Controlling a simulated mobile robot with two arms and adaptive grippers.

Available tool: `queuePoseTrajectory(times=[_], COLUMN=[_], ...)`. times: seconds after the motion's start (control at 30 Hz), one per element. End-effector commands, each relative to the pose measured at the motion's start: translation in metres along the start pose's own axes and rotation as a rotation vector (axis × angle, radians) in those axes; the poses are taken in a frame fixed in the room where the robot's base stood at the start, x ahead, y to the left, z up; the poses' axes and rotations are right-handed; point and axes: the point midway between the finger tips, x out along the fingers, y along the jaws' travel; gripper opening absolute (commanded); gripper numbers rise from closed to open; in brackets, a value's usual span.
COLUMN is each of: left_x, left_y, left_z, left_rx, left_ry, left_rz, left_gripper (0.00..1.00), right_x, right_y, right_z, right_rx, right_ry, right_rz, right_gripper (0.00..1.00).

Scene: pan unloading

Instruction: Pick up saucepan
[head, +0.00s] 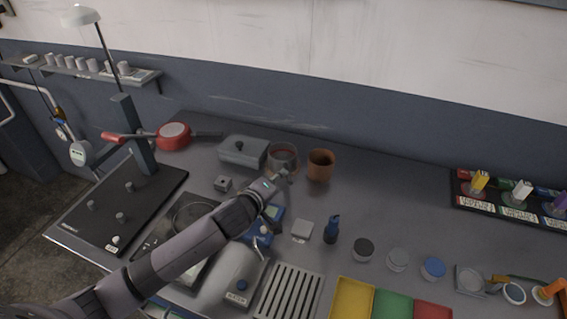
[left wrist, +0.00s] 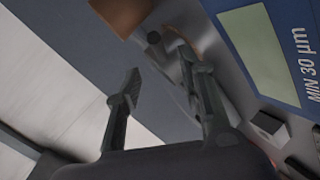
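A round grey pot (head: 283,157) with a reddish-brown rim, which looks like the saucepan, stands at the back of the bench. My left gripper (head: 280,178) is at its near side and covers part of it. In the left wrist view the two fingers (left wrist: 160,90) are spread apart. A dark rounded stub (left wrist: 153,38), perhaps a handle end, shows beyond and between them. I cannot tell whether a finger touches it. A red pan (head: 173,134) sits further left. My right gripper is not in view.
A brown cup (head: 321,163) stands close to the pot's right and a grey lidded box (head: 242,151) close to its left. A blue device (head: 268,222) lies under my left wrist; its panel (left wrist: 265,50) shows in the wrist view.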

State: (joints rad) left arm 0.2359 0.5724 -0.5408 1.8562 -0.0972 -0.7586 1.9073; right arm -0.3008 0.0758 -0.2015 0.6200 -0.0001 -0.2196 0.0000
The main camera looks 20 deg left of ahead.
Motion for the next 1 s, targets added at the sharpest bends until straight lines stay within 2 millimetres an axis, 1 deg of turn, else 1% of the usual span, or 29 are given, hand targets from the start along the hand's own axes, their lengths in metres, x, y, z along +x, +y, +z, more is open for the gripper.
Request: queuePoseTrajectory(times=[0.03, 0.13, 0.2, 0.47, 0.67, 0.8, 1.0], left_x=[0.008, 0.021, 0.027, 0.040, 0.064, 0.078, 0.085], left_y=[0.002, 0.002, 0.001, 0.002, 0.003, 0.001, 0.000], left_z=[-0.001, -0.001, -0.001, -0.002, -0.004, -0.002, -0.002], left_rx=[0.002, 0.001, 0.000, 0.000, 0.002, 0.001, 0.000], left_ry=[0.001, 0.000, 0.000, 0.000, 0.001, -0.001, -0.002], left_rz=[-0.001, -0.001, 0.000, 0.000, -0.001, -0.001, 0.000], left_gripper=[0.36, 0.36, 0.36, 0.36, 0.36, 0.36, 0.36], right_x=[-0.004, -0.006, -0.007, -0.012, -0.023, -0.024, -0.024], right_y=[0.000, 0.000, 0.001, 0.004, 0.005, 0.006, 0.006], right_z=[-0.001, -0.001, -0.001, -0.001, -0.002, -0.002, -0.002], right_rx=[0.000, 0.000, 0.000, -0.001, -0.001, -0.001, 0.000], right_ry=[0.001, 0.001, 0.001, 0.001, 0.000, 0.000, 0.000], right_rz=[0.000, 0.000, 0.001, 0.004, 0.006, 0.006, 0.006], right_gripper=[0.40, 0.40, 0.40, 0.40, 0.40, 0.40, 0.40])
